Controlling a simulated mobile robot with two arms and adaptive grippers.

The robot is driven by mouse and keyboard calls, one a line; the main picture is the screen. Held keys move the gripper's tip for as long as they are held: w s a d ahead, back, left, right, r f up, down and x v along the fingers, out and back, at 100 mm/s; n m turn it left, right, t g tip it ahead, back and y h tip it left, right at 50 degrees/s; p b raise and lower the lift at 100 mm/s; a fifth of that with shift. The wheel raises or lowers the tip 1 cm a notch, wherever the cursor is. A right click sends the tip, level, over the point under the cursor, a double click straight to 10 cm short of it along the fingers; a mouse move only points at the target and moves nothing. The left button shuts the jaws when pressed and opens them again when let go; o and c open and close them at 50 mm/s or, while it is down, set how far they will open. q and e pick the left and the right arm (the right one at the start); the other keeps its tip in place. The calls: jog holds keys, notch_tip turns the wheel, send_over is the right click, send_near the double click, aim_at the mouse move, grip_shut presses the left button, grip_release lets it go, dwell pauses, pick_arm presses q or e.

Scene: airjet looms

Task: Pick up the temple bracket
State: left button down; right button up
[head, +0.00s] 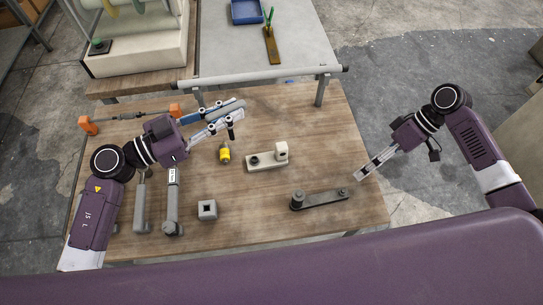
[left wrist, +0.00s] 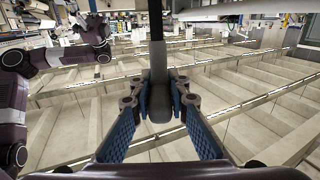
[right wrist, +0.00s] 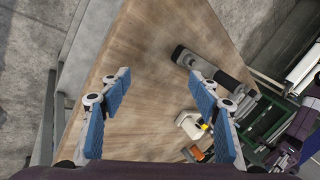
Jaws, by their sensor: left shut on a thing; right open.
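No part is labelled as the temple bracket. A dark grey flat bar (head: 322,199) with a round post lies at the front right of the table; the right wrist view shows it too (right wrist: 222,72). A cream block with a dark knob (head: 268,161) lies behind it. My left gripper (head: 236,112) is above the back of the table. In the left wrist view it is shut on a dark rod with a grey rounded end (left wrist: 159,105). I cannot tell which part this is. My right gripper (head: 362,175) is open and empty at the table's right edge, apart from the bar.
On the wooden table (head: 255,220) are a yellow fitting (head: 224,153), a grey square block (head: 207,210), grey posts (head: 172,205) and a rod with orange ends (head: 88,125). A grey rail (head: 265,78) crosses the back edge. The front middle is clear.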

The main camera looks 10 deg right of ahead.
jog(key=w+a+r+n, duration=0.3)
jog(key=w+a+n, duration=0.4)
jog(key=a, duration=0.4)
jog(key=n+t+h, duration=0.1)
jog(key=n+h, duration=0.1)
jog(key=n, duration=0.3)
send_near(275, 155)
jog(key=f, duration=0.1)
jog(key=a+f, duration=0.1)
jog(key=f, duration=0.1)
jog(key=shift+a+f+n, duration=0.25)
jog(key=shift+a+n, duration=0.05)
jog(key=x, duration=0.4)
jog(key=shift+s+f, duration=0.3)
jog(key=shift+s, duration=0.05)
jog(key=shift+a+f, duration=0.25)
jog(key=shift+f, duration=0.1)
jog(key=shift+r, duration=0.1)
grip_shut()
notch_tip(275, 155, up, 9)
jog(key=shift+r, duration=0.2)
jog(key=shift+f, duration=4.55)
jog(key=shift+f, duration=0.2)
